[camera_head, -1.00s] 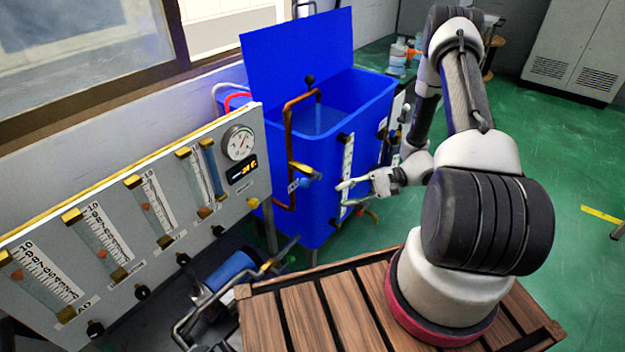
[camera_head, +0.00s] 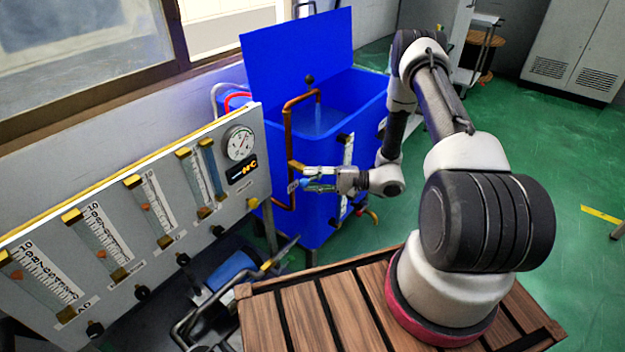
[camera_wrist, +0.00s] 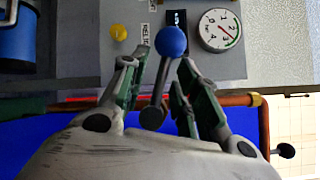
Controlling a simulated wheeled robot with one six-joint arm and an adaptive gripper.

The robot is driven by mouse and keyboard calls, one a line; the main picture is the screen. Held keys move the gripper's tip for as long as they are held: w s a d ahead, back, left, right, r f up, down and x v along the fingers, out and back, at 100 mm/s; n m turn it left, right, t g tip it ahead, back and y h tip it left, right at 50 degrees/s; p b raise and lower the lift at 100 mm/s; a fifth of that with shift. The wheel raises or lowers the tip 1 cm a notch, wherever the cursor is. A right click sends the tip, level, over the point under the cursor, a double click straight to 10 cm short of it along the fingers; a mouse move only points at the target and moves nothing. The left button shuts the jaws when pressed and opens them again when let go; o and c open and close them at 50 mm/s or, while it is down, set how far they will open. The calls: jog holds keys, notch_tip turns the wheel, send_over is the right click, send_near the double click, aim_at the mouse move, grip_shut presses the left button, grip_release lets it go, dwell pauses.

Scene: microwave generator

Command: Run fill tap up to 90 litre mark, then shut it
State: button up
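The blue tank (camera_head: 300,225) stands open, with a copper fill pipe (camera_head: 288,150) bending over its rim. Pale water shows inside, below the spout (camera_head: 318,96). A white level scale (camera_head: 347,150) runs down the tank's front; its reading is too small to tell. The tap lever's blue ball knob (camera_wrist: 171,41) shows in the wrist view, on a dark stem. My gripper (camera_wrist: 160,70) is open, with one finger on each side of the stem and the ball just beyond the tips. In the head view my gripper (camera_head: 312,180) is at the tap and partly hides it.
A grey panel (camera_head: 150,215) with several flow tubes, a round gauge (camera_head: 239,143) and a small display stands at left. A blue pump (camera_head: 231,268) lies low beneath it.

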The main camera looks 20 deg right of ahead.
grip_shut()
jog(key=shift+s, duration=0.1)
jog(key=shift+s+a+f+n+h, duration=0.15)
jog(key=shift+f+n+h, duration=0.2)
jog(key=shift+n+h, duration=0.6)
jog(key=shift+f+n, duration=0.25)
jog(key=shift+n, duration=0.2)
jog(key=shift+s, duration=0.1)
grip_release()
jog(key=shift+f, duration=0.1)
